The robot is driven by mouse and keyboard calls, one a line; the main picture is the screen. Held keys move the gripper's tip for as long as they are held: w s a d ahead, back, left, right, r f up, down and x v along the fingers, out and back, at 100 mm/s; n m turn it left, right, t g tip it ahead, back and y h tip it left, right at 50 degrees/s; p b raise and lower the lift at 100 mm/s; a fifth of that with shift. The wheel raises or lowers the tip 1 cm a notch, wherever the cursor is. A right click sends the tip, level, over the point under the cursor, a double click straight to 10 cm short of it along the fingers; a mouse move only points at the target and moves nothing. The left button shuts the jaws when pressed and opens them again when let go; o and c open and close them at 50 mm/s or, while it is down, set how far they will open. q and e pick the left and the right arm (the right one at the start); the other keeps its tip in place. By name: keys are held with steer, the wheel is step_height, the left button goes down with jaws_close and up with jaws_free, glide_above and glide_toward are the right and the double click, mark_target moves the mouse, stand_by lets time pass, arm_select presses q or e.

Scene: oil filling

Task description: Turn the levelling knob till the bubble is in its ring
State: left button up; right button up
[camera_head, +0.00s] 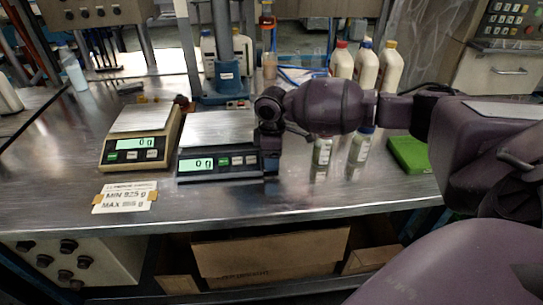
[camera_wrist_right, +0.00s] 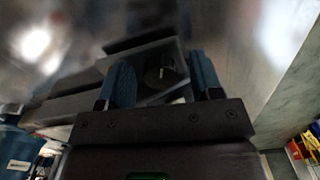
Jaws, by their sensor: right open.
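A black scale (camera_head: 220,163) with a steel pan and a lit display reading 0 g stands in the middle of the steel bench. My right gripper (camera_head: 271,182) points down at its right front corner and covers that corner. In the right wrist view its two blue fingers (camera_wrist_right: 164,82) are apart. A dark round knob (camera_wrist_right: 160,76) with a pale mark shows between them, beside the scale's body. I cannot tell whether the fingers touch it. I cannot make out the bubble or its ring. My left gripper is not in view.
A cream scale (camera_head: 140,135) stands to the left, with a MIN/MAX card (camera_head: 125,197) in front. Small bottles (camera_head: 321,158) and a green block (camera_head: 409,154) are to the right. White jugs (camera_head: 365,68) stand behind my right arm. The bench front is mostly clear.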

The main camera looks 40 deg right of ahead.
steer(key=c, duration=0.9)
steer(key=shift+r+p, duration=0.25)
steer(key=shift+p, duration=0.1)
steer(key=shift+m+p, duration=0.55)
steer(key=shift+m, duration=0.05)
steer(key=shift+f, duration=0.25)
steer(key=o, duration=0.9)
